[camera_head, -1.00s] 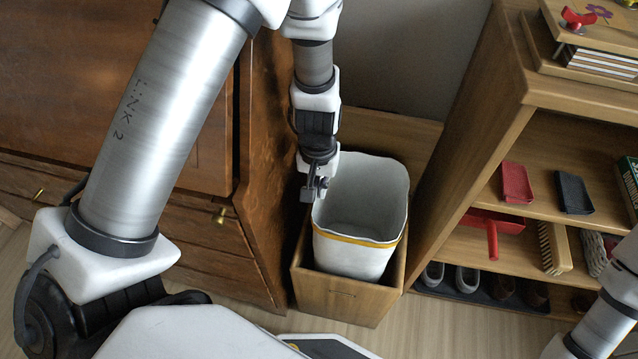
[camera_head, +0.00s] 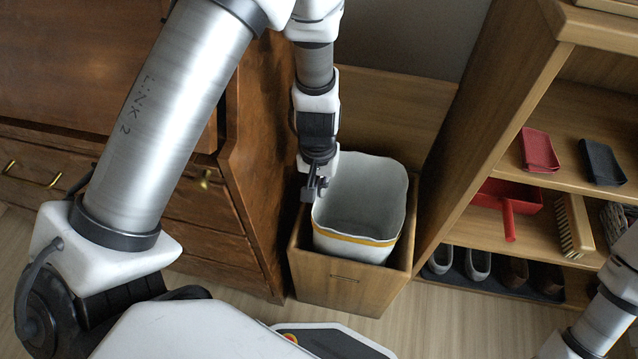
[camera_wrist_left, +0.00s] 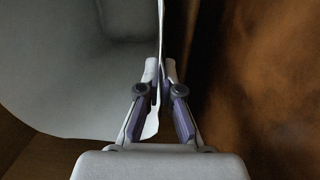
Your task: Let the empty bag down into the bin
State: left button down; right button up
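My left gripper (camera_head: 318,187) is at the bag's left edge. In the left wrist view, my left gripper's fingers (camera_wrist_left: 160,72) are shut on the bag's thin wall (camera_wrist_left: 45,100), which passes between them. My right gripper is outside the views; only part of my right arm shows at lower right.
A brown wooden cabinet (camera_head: 262,150) stands close on the left of the bin. A wooden shelf unit (camera_head: 480,150) stands on the right, with a red tray (camera_head: 540,150), a black tray (camera_head: 602,160), a dustpan, a brush and shoes. A wooden panel (camera_head: 390,110) is behind the bin.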

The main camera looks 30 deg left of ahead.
pick_arm(q)
jog(key=c, duration=1.2)
grip_release()
jog(key=shift+c, duration=0.2)
jog(key=shift+r, duration=0.15)
notch_tip(320, 180, up, 12)
